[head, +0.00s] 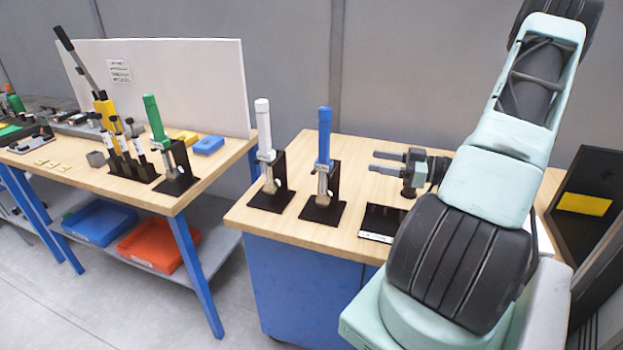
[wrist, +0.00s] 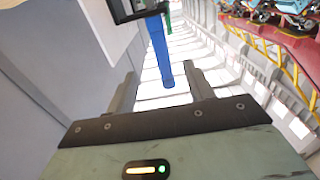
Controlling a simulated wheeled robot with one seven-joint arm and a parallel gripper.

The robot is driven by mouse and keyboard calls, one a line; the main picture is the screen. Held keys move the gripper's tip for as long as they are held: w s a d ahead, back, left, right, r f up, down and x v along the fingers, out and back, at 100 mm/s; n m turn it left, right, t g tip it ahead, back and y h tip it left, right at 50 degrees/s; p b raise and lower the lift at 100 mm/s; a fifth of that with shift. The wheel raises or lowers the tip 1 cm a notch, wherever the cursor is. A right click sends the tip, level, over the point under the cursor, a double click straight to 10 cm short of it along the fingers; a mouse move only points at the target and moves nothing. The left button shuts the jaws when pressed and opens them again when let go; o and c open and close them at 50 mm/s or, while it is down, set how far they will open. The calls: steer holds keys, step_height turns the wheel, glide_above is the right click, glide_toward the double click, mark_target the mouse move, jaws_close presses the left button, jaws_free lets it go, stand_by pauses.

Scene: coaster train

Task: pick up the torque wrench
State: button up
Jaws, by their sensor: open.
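A blue-handled tool (head: 324,150) stands upright in a black stand (head: 323,207) on the right wooden bench. A white-handled tool (head: 263,140) and a green-handled tool (head: 155,125) stand in similar stands to its left. I cannot tell which of these is the torque wrench. My gripper (head: 374,161) is open and empty, to the right of the blue-handled tool, fingers pointing left at it. In the wrist view the blue handle (wrist: 159,50) shows ahead, seen between the open fingers (wrist: 162,84); it appears still beyond the fingertips. A green handle (wrist: 167,22) shows behind it.
A low black holder (head: 380,222) with a white label sits below my gripper. The left bench (head: 140,195) carries a yellow tool (head: 106,112), small black stands and a white back panel (head: 190,80). Blue (head: 100,222) and orange (head: 158,246) bins are underneath. A gap separates the benches.

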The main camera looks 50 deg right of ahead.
steer(key=p, duration=0.5)
glide_toward(317, 160)
steer(key=w+r, duration=0.1)
steer(key=w+a+r, duration=0.1)
steer(key=w, duration=0.1)
steer(key=w+a+r, duration=0.1)
steer(key=w, duration=0.1)
steer(key=shift+w+a, duration=0.1)
steer(key=shift+w, duration=0.1)
steer(key=p+x, duration=0.2)
steer(key=x, duration=0.1)
steer(key=shift+w, duration=0.2)
steer(key=shift+w+a+f, duration=0.15)
steer(key=shift+w+f, duration=0.05)
steer(key=shift+w, duration=0.2)
jaws_close()
steer(key=shift+r, duration=0.1)
